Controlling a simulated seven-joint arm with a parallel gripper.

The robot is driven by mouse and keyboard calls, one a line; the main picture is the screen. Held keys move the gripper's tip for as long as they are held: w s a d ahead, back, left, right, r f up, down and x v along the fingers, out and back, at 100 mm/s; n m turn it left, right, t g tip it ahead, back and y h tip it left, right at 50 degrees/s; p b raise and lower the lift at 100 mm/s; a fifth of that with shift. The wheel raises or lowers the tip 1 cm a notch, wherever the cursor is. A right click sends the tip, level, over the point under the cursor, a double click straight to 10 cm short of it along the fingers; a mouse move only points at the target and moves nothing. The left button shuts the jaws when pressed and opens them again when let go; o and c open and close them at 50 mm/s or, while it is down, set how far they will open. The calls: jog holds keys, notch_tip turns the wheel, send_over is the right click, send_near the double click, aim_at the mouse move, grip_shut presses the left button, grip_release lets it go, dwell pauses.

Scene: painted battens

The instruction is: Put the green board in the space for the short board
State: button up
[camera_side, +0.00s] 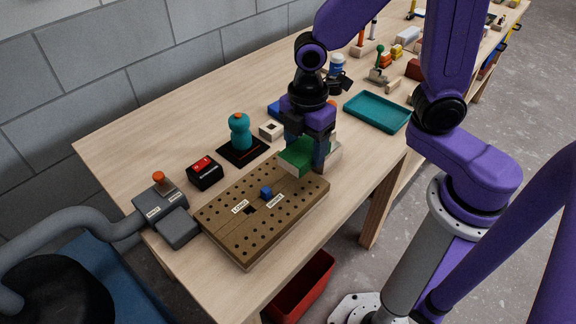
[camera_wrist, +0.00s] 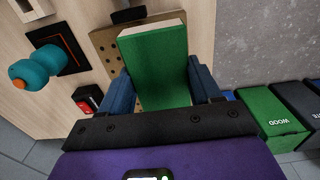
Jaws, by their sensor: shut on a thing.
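My gripper (camera_side: 308,150) is shut on the green board (camera_side: 296,156) and holds it above the far right end of the brown pegboard (camera_side: 237,242). In the wrist view the green board (camera_wrist: 156,62) is a thick block between the two blue fingers (camera_wrist: 158,88), with a pale end face. The pegboard has rows of holes, a small blue block (camera_side: 266,193) and two white labels, one reading "LONG" (camera_side: 240,207) and the other (camera_side: 274,201) too small to read surely. The board hides part of the pegboard in the wrist view.
A black and red box (camera_side: 205,172), a teal bottle-like object (camera_side: 240,132) on a black mat and a pale block (camera_side: 271,130) stand behind the pegboard. A teal tray (camera_side: 377,112) lies to the right. A red bin (camera_side: 302,287) is below the table's front edge.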

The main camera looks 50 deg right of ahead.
send_over(288, 179)
notch_tip(288, 179, down, 4)
jog(key=shift+f, duration=1.7)
jog(key=o, duration=1.2)
jog(key=shift+f, duration=0.1)
notch_tip(288, 179, up, 12)
jog(key=shift+d+r, duration=0.1)
jog(key=shift+r, duration=0.05)
jog(key=s+d+m, duration=0.1)
jog(key=s+d, duration=0.2)
jog(key=s, duration=0.3)
jog(key=s+d+m, duration=0.2)
jog(key=s+d, duration=0.1)
jog(key=s, duration=0.2)
jog(key=s+d+r+m, duration=0.1)
jog(key=s+d+m, duration=0.1)
jog(key=s, duration=0.4)
jog(key=shift+s+d, duration=0.3)
jog(key=shift+d, duration=0.2)
